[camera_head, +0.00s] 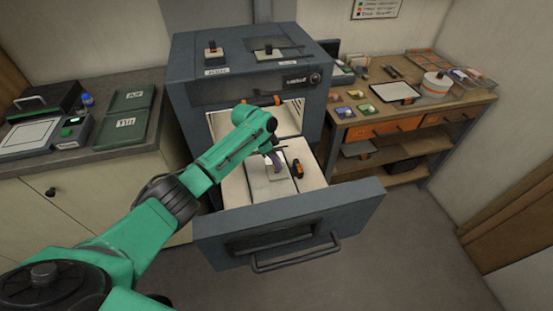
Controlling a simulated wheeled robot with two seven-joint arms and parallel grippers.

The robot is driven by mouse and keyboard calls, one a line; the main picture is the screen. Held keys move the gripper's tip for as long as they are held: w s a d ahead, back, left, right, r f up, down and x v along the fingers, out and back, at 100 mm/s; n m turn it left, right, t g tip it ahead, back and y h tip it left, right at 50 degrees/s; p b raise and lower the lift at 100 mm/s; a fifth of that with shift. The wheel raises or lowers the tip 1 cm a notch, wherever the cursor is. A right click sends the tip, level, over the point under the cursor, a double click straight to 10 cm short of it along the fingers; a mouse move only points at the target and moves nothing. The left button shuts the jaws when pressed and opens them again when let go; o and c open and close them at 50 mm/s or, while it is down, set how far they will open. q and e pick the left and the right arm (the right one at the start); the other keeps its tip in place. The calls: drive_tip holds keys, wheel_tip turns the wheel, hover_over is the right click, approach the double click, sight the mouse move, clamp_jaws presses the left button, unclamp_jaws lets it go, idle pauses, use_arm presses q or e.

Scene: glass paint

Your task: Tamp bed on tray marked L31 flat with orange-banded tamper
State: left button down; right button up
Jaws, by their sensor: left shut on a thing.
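My left gripper (275,159) reaches down into the pulled-out drawer and is shut on a small purple-grey thing (279,166), whose shape is mostly hidden. This thing is over or on a pale tray (262,193) in the drawer; I cannot tell if it touches. A dark piece with an orange band (297,168) is just right of the gripper, apparently at the tray's edge; I cannot tell if it is the tamper. No mark L31 is readable there. My right gripper is out of view.
The drawer front (290,222) with its handle juts toward me from the grey cabinet (245,75). Green labelled trays (120,129) lie on the left counter. The right bench (440,100) holds small coloured pieces, a white panel and a round pot. The floor at right is clear.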

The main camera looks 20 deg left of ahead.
use_arm(q)
drive_tip(key=shift+f, duration=0.45)
drive_tip(key=shift+f, duration=0.2)
drive_tip(key=shift+s+f, duration=0.1)
drive_tip(key=shift+f, duration=0.05)
idle(0.9)
wheel_tip(320, 180, up, 2)
drive_tip(key=shift+r+p, duration=0.2)
drive_tip(key=shift+p, duration=0.75)
